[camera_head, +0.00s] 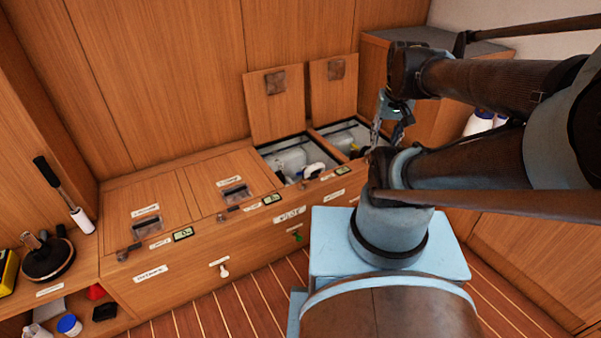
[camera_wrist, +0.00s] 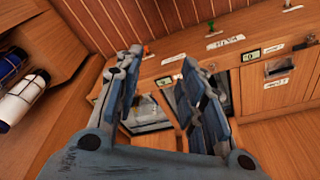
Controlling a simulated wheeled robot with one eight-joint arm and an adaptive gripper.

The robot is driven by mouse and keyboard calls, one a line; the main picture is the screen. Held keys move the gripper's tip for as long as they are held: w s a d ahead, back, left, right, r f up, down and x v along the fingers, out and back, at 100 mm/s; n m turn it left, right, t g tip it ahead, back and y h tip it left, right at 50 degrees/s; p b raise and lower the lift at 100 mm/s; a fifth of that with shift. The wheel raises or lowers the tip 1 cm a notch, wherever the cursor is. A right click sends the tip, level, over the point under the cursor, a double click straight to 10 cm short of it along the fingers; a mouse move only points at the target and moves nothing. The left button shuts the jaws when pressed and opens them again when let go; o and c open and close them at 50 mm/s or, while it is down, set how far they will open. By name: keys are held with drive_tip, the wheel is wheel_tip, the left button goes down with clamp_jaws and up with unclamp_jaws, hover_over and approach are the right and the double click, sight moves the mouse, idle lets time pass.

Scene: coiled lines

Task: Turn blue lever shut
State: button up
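No lever that I can clearly call blue shows in either view. On the front of the wooden locker bench, a green lever (camera_head: 297,237) and a white lever (camera_head: 223,270) stick out; both also show in the wrist view, the green one (camera_wrist: 211,25) and the white one (camera_wrist: 291,5). A small orange-red handle (camera_wrist: 147,50) sits further left there. My gripper (camera_head: 387,122) is above the right open bin, and in the wrist view its two fingers (camera_wrist: 162,65) are apart with nothing between them. My arm hides the bench's right end.
Two bins stand open with lids (camera_head: 277,105) raised against the wall; the left bin (camera_head: 283,145) holds white pipework. Closed lids (camera_head: 150,210) lie to the left. White bottles (camera_head: 478,123) stand at right.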

drive_tip(key=w+a+r+m, duration=0.2)
drive_tip(key=w+r, duration=0.2)
drive_tip(key=w, duration=0.6)
drive_tip(key=m+g, duration=0.2)
drive_tip(key=m, duration=0.8)
hover_over(301, 173)
wheel_tip(301, 173, down, 40)
wheel_tip(301, 173, down, 18)
drive_tip(key=shift+a+r, duration=0.1)
drive_tip(key=shift+r, duration=0.05)
drive_tip(key=shift+c, duration=0.3)
clamp_jaws()
